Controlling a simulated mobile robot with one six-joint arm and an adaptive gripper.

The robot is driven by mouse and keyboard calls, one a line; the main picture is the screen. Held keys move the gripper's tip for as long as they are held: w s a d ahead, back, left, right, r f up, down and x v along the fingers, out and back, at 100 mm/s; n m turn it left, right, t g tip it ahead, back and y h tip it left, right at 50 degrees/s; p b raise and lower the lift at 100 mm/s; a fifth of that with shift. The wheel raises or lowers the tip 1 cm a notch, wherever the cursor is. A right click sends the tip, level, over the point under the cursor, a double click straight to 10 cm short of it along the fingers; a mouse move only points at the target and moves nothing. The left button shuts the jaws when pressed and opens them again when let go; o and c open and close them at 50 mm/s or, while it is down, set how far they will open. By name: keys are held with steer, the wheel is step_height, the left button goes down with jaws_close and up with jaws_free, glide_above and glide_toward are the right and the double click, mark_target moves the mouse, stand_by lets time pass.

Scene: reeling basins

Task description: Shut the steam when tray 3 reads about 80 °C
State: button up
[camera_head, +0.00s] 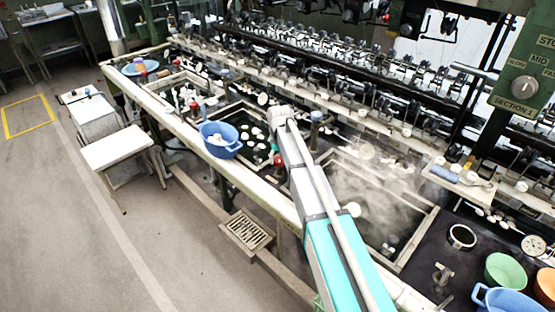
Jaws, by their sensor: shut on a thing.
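A red steam valve knob (278,159) shows at the near edge between two basins, partly covered by my arm. My gripper (276,149) is at this knob and shut on it, its fingers mostly hidden by the arm. Right of my arm, a dark water basin (418,240) gives off white steam, with a few pale cocoons in it. Left of my arm is another basin (243,104) with several white cocoons floating. I cannot tell which tray number each basin bears. A round white dial (535,245) stands at the right edge; its reading is too small to make out.
A blue tub (220,140) sits on the near ledge left of my arm. Green (506,271) and orange (545,287) bowls stand at bottom right. A white stool (115,148) and a floor grate (246,231) are in front of the bench.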

steer(key=shift+s+m, duration=0.15)
steer(key=shift+m, duration=0.25)
steer(key=o, duration=1)
steer(key=shift+o, duration=0.8)
